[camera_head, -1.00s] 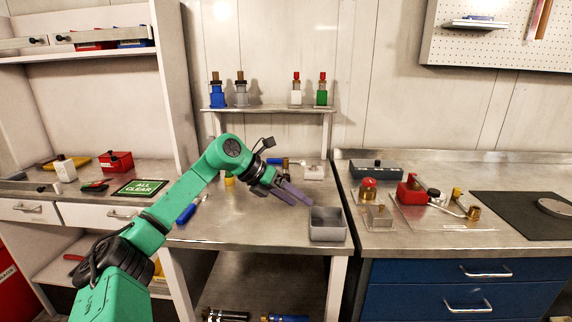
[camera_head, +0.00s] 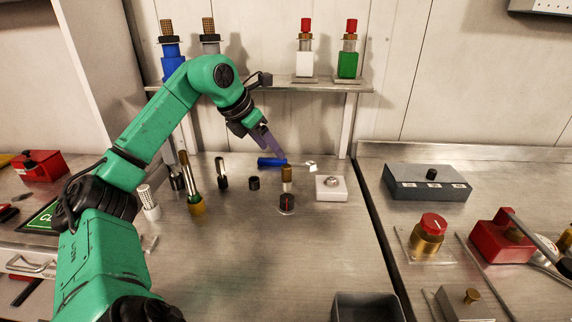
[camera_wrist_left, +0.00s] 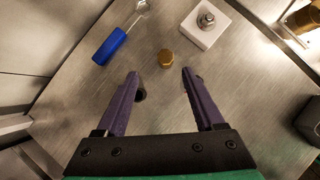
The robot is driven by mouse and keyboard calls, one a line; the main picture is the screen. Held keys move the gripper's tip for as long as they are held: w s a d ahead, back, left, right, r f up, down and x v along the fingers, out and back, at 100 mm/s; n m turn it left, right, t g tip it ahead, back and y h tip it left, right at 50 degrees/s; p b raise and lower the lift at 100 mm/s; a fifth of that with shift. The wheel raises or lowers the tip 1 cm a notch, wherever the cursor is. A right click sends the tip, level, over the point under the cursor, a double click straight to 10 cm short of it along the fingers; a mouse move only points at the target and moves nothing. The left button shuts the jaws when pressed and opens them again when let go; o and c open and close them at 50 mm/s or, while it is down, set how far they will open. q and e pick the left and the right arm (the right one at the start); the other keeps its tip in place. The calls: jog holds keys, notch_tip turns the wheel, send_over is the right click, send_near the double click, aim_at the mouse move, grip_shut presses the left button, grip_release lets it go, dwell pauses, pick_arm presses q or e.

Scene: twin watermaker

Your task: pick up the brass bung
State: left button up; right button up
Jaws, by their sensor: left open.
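My right gripper is not in view.
A blue-handled tool (camera_head: 272,162) and a white block with a metal fitting (camera_head: 331,187) lie close to the bung. A short black cylinder (camera_head: 254,183) and several upright fittings stand to the left. A grey bin (camera_head: 368,300) is at the front.

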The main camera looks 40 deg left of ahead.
aim_at(287, 167)
pick_arm(q)
jog(key=f, duration=0.1)
jog(key=w+d+f+p, duration=0.1)
jog(key=w+f+p, duration=0.1)
jog(key=f, duration=0.1)
jog(key=shift+w+d+f, duration=0.1)
jog(key=shift+d, duration=0.3)
jog(key=p+x, duration=0.2)
jog(key=x, duration=0.5)
jog(key=shift+w+a, duration=0.15)
jog(key=shift+a, duration=0.05)
jog(key=shift+w+f, duration=0.15)
jog(key=shift+f, duration=0.2)
jog(key=shift+a+f, duration=0.1)
jog(key=shift+f, duration=0.05)
jog(key=c, duration=1)
grip_shut()
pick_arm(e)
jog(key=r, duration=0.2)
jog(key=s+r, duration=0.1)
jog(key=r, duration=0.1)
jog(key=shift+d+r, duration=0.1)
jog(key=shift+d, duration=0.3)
